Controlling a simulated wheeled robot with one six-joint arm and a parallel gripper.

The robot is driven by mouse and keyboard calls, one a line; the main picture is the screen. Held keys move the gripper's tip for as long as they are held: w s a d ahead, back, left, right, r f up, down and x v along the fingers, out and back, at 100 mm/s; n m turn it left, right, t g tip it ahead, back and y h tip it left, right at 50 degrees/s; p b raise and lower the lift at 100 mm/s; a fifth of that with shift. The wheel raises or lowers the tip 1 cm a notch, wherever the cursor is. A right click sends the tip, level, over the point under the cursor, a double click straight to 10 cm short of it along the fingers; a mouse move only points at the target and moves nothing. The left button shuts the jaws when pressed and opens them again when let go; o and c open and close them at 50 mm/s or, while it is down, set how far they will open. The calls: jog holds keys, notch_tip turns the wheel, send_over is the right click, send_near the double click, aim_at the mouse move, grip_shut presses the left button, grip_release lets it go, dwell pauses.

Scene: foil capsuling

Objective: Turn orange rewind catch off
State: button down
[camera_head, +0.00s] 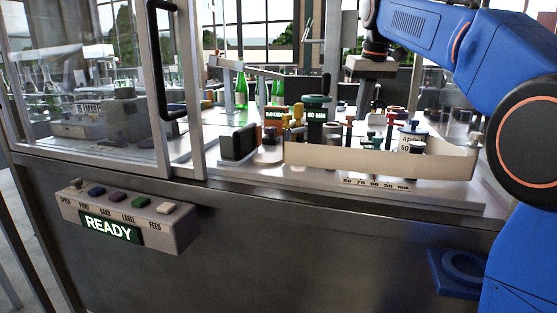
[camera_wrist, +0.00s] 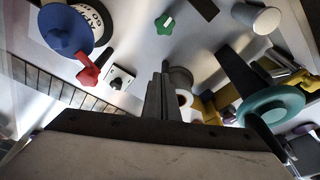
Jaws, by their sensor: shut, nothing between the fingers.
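My gripper (camera_wrist: 164,72) is shut and empty, its fingers together over the machine's deck in the wrist view. In the head view my gripper (camera_head: 364,104) points down behind the cream guard. A small orange part (camera_head: 270,134) sits beside the dark block at the left of the deck; it may be the rewind catch, but it is too small to tell its setting. In the wrist view I cannot pick out an orange catch for certain. Yellow parts (camera_wrist: 208,106) and a teal handwheel (camera_wrist: 271,106) lie to the right of my fingers there.
A red star knob (camera_wrist: 88,72), a small toggle plate (camera_wrist: 120,78), a blue knob (camera_wrist: 64,27) and a green star knob (camera_wrist: 165,23) surround my fingers. A cream guard (camera_head: 380,158) fences the deck's front. A button box (camera_head: 128,215) reads READY. A glass door stands open left.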

jog(key=shift+s+a, duration=0.2)
jog(key=shift+a, duration=0.5)
dwell(0.6)
jog(key=shift+a, duration=0.6)
dwell(0.4)
notch_tip(320, 180, up, 6)
jog(key=shift+s, duration=0.4)
dwell(0.6)
notch_tip(320, 180, down, 6)
jog(key=w+d, duration=0.1)
jog(key=d, duration=0.1)
jog(key=shift+d, duration=0.3)
dwell(0.6)
